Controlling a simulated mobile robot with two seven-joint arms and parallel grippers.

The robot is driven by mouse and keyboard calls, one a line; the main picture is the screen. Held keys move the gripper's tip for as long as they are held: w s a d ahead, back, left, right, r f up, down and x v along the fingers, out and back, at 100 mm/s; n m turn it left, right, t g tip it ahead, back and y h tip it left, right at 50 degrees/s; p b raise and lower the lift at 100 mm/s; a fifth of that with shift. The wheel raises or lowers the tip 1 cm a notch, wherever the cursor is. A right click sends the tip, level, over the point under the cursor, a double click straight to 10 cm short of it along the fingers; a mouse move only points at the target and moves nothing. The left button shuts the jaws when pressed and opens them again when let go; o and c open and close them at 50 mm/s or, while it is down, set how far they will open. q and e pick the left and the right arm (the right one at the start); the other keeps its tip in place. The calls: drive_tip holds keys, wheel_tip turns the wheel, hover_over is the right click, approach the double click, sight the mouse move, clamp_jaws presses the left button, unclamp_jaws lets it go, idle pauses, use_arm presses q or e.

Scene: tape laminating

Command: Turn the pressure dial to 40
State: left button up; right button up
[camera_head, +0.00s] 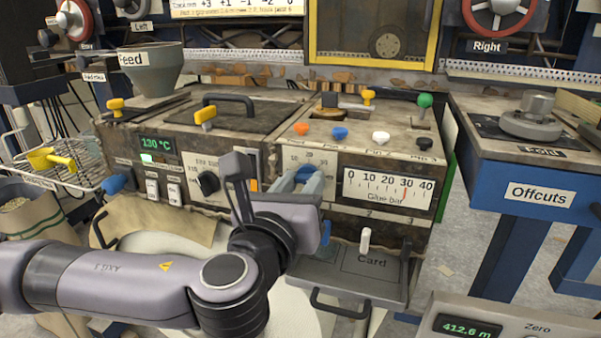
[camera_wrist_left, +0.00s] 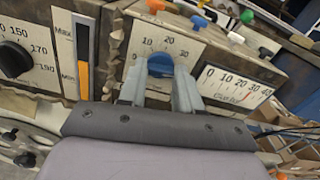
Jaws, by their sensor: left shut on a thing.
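The pressure dial, a blue knob (camera_wrist_left: 161,64), sits on a pale plate with numbers such as 10, 20 and 30 around it. In the head view it shows between my fingers (camera_head: 306,174). My left gripper (camera_wrist_left: 161,84) is closed around it, one pale finger on each side. The knob's pointer mark cannot be made out. The gauge labelled Glue bar (camera_head: 390,187), right of the dial, runs from 0 to 40; its red needle stands at about 30. The gauge also shows in the wrist view (camera_wrist_left: 238,88). My right gripper is not in view.
A black dial (camera_head: 207,183) and a 130 °C display (camera_head: 156,145) are on the panel left of my gripper. Coloured levers stand on the machine top, including a green knob (camera_head: 425,101). A Card tray (camera_head: 350,268) juts out below. The Offcuts table (camera_head: 580,180) stands right.

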use_arm(q)
drive_tip(key=shift+m+p, duration=0.4)
drive_tip(key=shift+m, duration=0.3)
drive_tip(key=o, duration=1)
drive_tip(key=shift+o, duration=0.2)
